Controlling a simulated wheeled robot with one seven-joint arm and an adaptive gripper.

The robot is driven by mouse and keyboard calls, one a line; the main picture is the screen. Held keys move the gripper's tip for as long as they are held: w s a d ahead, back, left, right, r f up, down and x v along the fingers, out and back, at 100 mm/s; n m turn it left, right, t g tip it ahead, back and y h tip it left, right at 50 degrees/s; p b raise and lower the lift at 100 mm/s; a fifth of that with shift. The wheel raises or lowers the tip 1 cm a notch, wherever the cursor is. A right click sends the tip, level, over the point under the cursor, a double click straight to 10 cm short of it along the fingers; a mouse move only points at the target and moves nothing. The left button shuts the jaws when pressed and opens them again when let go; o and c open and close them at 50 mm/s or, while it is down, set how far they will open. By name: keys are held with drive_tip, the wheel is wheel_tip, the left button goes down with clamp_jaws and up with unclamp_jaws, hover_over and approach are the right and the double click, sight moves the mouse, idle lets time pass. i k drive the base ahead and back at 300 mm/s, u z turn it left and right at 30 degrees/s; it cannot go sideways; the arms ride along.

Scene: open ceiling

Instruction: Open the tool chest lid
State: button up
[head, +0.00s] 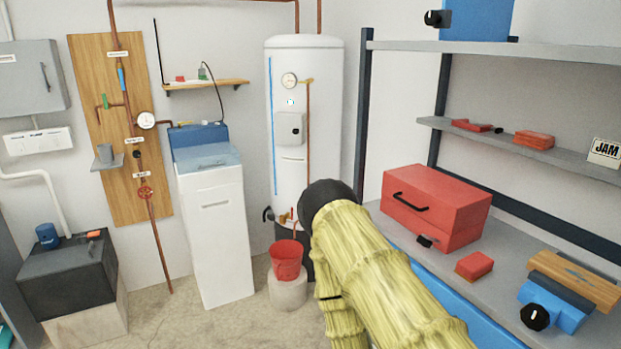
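The red tool chest (436,207) stands on the grey workbench at the right, with its lid closed. No gripper fingers can be made out.
A red block (474,266) and a blue vise-like tool (553,305) lie on the workbench (400,231) near the chest. Shelves (500,48) hang above it. A red bucket (287,262) stands on a pale pedestal left of my arm. Bare floor (190,325) shows at the lower left.

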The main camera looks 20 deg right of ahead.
sight(453, 206)
drive_tip(key=z, duration=1.35)
drive_tip(key=i, duration=0.2)
drive_tip(key=u, duration=0.1)
drive_tip(key=k, duration=0.55)
drive_tip(key=u, duration=0.8)
drive_tip(key=i, duration=1.2)
drive_tip(key=z, duration=0.55)
